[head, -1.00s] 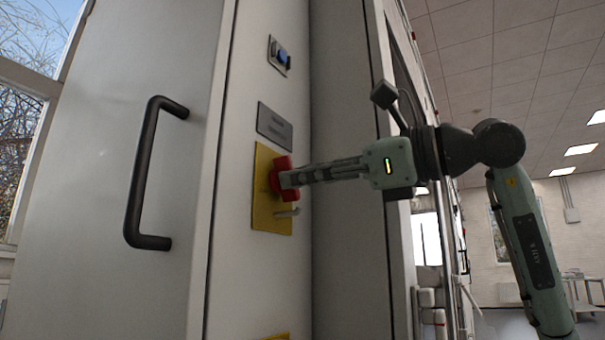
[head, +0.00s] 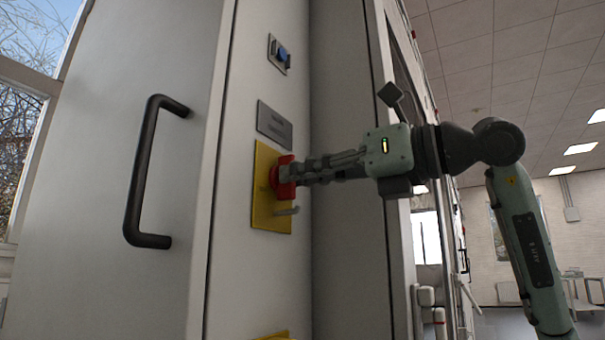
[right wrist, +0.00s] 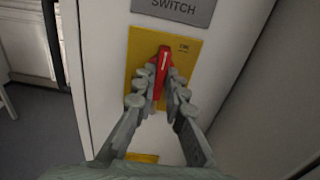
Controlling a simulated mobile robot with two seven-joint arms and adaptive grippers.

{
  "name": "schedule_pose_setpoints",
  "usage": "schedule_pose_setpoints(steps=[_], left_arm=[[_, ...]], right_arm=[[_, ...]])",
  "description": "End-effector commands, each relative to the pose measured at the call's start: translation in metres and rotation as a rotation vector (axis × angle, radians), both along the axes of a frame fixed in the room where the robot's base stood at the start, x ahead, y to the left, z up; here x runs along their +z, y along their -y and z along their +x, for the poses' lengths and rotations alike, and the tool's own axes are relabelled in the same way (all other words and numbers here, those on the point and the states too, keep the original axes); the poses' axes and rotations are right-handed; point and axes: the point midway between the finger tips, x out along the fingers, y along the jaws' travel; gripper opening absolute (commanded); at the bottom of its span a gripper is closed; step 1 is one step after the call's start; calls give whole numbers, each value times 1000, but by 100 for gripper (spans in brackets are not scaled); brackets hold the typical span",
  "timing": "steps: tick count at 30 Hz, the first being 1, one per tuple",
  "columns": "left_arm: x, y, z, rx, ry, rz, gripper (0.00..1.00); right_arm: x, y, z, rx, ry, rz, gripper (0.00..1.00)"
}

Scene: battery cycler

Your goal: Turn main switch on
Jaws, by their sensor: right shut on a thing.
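The main switch is a red rotary knob (head: 286,176) on a yellow plate (head: 266,212) on the grey cabinet front. In the right wrist view the red knob (right wrist: 163,66) stands close to upright, leaning slightly, on the yellow plate (right wrist: 190,50), under a grey label (right wrist: 175,10) reading "SWITCH". My right gripper (head: 294,172) comes in from the right and is shut on the knob; its fingers (right wrist: 160,98) lie on both sides of it. The knob's lower part is partly hidden by the fingers. My left gripper is not in view.
A black door handle (head: 145,175) stands out to the left of the switch. A blue button (head: 282,54) and a grey label plate (head: 275,125) sit above it.

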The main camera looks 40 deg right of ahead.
Motion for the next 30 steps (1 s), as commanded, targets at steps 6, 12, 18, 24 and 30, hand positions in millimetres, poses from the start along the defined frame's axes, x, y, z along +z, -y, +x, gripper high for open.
schedule_pose_setpoints(steps=[6, 12, 18, 24, 30], left_arm=[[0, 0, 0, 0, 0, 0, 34], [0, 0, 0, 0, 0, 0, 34], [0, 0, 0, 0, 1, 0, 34], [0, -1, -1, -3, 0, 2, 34], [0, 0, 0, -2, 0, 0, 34]], right_arm=[[-2, -1, 0, 2, -6, 0, 0], [-2, -1, 0, 2, -5, 0, 23], [-1, -1, 0, 1, -3, 0, 32], [-1, 1, -2, 0, -2, 0, 32], [0, 12, -27, -4, 0, 0, 32]])
